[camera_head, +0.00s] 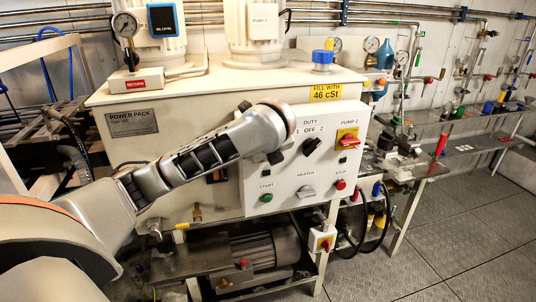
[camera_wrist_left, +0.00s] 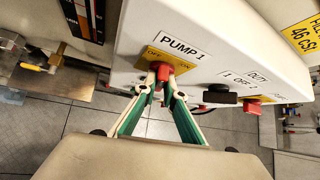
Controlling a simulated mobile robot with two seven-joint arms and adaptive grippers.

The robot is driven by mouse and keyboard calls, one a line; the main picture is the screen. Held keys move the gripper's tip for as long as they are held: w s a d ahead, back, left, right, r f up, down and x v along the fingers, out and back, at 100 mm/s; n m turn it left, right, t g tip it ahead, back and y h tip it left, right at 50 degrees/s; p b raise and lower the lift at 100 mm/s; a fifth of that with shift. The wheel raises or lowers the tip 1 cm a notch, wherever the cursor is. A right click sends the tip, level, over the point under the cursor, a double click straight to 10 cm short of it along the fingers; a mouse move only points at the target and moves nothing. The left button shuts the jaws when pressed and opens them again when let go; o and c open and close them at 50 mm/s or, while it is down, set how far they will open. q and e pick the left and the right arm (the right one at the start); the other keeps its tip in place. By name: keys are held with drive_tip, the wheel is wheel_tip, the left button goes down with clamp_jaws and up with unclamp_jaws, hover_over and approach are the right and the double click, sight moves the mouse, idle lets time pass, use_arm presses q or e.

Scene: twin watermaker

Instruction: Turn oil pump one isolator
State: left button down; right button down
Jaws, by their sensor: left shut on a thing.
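The pump one isolator is a red knob (camera_wrist_left: 163,70) on a yellow plate (camera_wrist_left: 181,61) under the PUMP 1 label in the left wrist view. My left gripper (camera_wrist_left: 160,82) is shut on this red knob, with one fingertip at each side of it. In the head view my left arm reaches in from the left to the white control panel (camera_head: 309,173). There my wrist hides the PUMP 1 isolator, and the left gripper (camera_head: 275,156) shows only in small part below the wrist. My right gripper is not in view.
A motor (camera_head: 265,252) sits below. The floor at right is clear.

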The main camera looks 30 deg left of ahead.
use_arm(q)
drive_tip(key=shift+w+d+m+g+y, duration=0.1)
drive_tip(key=shift+w+m+g+y, duration=0.05)
drive_tip(key=shift+m+g+y, duration=0.65)
drive_tip(key=shift+f+g, duration=0.1)
drive_tip(key=shift+g, duration=0.2)
drive_tip(key=c, duration=2.1)
unclamp_jaws()
drive_tip(key=shift+c, duration=0.2)
drive_tip(key=v, duration=1.2)
drive_tip(key=shift+d, duration=0.1)
